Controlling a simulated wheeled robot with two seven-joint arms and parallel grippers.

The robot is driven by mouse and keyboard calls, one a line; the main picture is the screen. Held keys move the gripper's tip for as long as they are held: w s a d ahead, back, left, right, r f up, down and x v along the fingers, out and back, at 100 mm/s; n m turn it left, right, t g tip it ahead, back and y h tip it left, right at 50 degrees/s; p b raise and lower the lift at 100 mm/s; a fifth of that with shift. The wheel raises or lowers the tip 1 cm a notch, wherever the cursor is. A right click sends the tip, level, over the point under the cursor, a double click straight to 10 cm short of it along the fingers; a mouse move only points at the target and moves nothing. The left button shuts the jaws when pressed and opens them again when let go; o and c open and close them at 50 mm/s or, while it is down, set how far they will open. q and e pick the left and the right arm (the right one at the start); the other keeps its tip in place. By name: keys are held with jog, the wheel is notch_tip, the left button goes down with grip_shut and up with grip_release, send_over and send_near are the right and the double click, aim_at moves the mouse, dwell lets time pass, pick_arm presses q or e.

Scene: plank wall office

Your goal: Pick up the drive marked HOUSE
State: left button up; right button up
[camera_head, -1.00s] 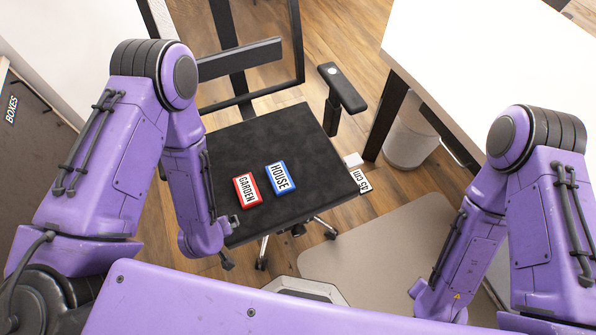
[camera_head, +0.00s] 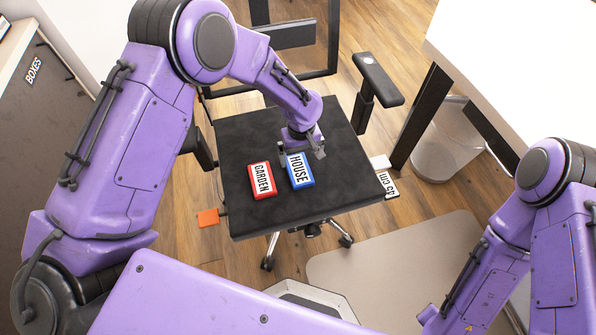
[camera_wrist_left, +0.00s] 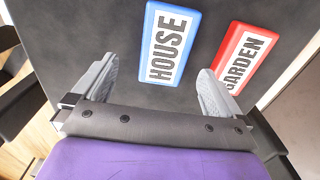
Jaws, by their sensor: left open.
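The blue drive marked HOUSE (camera_head: 300,171) lies on the black chair seat (camera_head: 340,150), label up. The red drive marked GARDEN (camera_head: 262,180) lies to its left, a small gap apart. My left gripper (camera_head: 302,150) is over the seat at the far end of the HOUSE drive, open and empty. In the left wrist view the open fingers (camera_wrist_left: 155,88) point toward the HOUSE drive (camera_wrist_left: 170,45), which is ahead and between their lines. My right gripper is out of view.
The chair's armrest (camera_head: 378,80) stands right of the seat, its backrest behind. A white table (camera_head: 520,50) is at the right. A card marked 45 cm (camera_head: 388,184) shows past the seat's right edge, and an orange piece (camera_head: 208,217) off its left.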

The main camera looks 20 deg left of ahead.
aim_at(299, 169)
pick_arm(q)
jog(key=f, duration=0.3)
jog(key=f+b, duration=0.1)
jog(key=f, duration=0.1)
jog(key=shift+s+a+f, duration=0.2)
jog(key=shift+s+f, duration=0.15)
jog(key=shift+s, duration=0.05)
jog(key=shift+r, duration=0.1)
jog(key=c, duration=1.2)
